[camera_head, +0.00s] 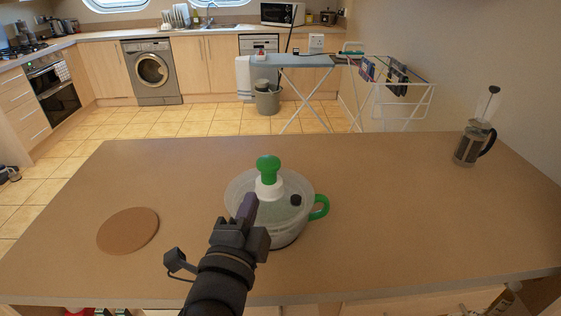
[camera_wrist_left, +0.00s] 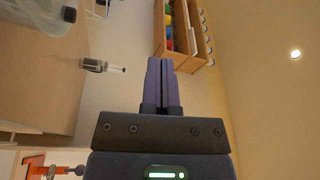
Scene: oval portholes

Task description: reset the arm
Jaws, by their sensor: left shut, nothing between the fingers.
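My left gripper (camera_head: 248,207) reaches in from the bottom of the head view, over the near middle of the counter. Its fingers are shut together with nothing between them, as the left wrist view (camera_wrist_left: 161,75) also shows. In the head view the fingers cover part of a clear bowl-shaped container (camera_head: 300,215) with a green knob (camera_head: 268,168) and a green side handle (camera_head: 320,207). In the left wrist view the container (camera_wrist_left: 45,15) is off to the upper left, apart from the fingers. My right gripper is not in view.
A round brown mat (camera_head: 128,231) lies on the counter (camera_head: 400,220) at left. A French press (camera_head: 468,148) stands at the far right. The counter between the container and the press is clear. An ironing board (camera_head: 292,61) and drying rack (camera_head: 400,85) stand beyond.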

